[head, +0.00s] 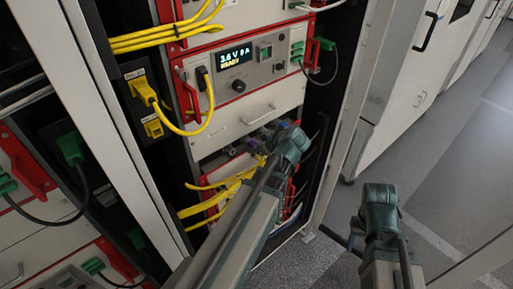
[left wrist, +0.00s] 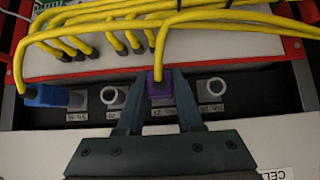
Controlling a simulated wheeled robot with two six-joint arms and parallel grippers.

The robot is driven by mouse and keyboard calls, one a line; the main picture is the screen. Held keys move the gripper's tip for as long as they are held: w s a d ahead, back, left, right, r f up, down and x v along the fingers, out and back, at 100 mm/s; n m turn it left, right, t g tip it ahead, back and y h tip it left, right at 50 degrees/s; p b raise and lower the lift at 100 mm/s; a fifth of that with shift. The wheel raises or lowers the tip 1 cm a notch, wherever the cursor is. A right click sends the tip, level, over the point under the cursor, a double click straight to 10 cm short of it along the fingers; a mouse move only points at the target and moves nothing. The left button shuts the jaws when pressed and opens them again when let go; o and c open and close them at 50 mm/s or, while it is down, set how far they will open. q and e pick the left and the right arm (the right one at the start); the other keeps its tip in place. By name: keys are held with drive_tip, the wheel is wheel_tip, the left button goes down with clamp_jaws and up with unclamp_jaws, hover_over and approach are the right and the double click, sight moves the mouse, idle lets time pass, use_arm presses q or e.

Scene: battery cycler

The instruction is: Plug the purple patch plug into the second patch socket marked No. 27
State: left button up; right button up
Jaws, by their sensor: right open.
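The purple patch plug (left wrist: 157,84), with a yellow cable rising from its top, is between the two fingers of my left gripper (left wrist: 161,98) in the left wrist view. The fingers touch its sides. It sits over the row of patch sockets, between an empty round socket (left wrist: 113,97) on the left and another (left wrist: 212,90) on the right. The label below the plug is too blurred to read surely. Whether the plug is seated cannot be told. My right gripper (head: 336,238) is low at the right, away from the rack.
A blue plug (left wrist: 46,95) is at the left of the socket row, beside a grey square socket (left wrist: 80,97). Several yellow cables (left wrist: 120,22) cross above the row. The cycler (head: 238,72) with its lit display is higher up. Grey floor (head: 405,150) is clear at right.

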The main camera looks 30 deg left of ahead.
use_arm(q)
drive_tip(key=o, duration=0.4)
drive_tip(key=shift+p+v, duration=4.7)
drive_tip(key=shift+v, duration=2.25)
drive_tip(key=shift+d+f, duration=0.1)
drive_tip(key=shift+f, duration=0.1)
drive_tip(key=s+d+f+m+g+h+b, duration=0.1)
drive_tip(key=s+d+f+m+h+b, duration=0.1)
drive_tip(key=d+f+m, duration=0.3)
drive_tip(key=s+d+f+m+g+h+b, duration=0.1)
drive_tip(key=s+d+f+m+h+b, duration=0.2)
drive_tip(key=d+f+m, duration=0.3)
drive_tip(key=s+d+f+m+g+h+b, duration=0.1)
drive_tip(key=s+d+f+m+h+b, duration=0.1)
drive_tip(key=s+d+f+m+b, duration=0.2)
drive_tip(key=shift+s+d+f+m+h+b, duration=0.2)
drive_tip(key=shift+d+m, duration=0.3)
drive_tip(key=shift+d, duration=0.35)
drive_tip(key=shift+s+d+f+m+b, duration=0.1)
drive_tip(key=shift+d+f+m, duration=0.2)
drive_tip(key=shift+d+m, duration=0.35)
drive_tip(key=shift+s+d+f+m+h+b, duration=0.15)
drive_tip(key=shift+d+f+m, duration=0.15)
drive_tip(key=shift+d, duration=0.7)
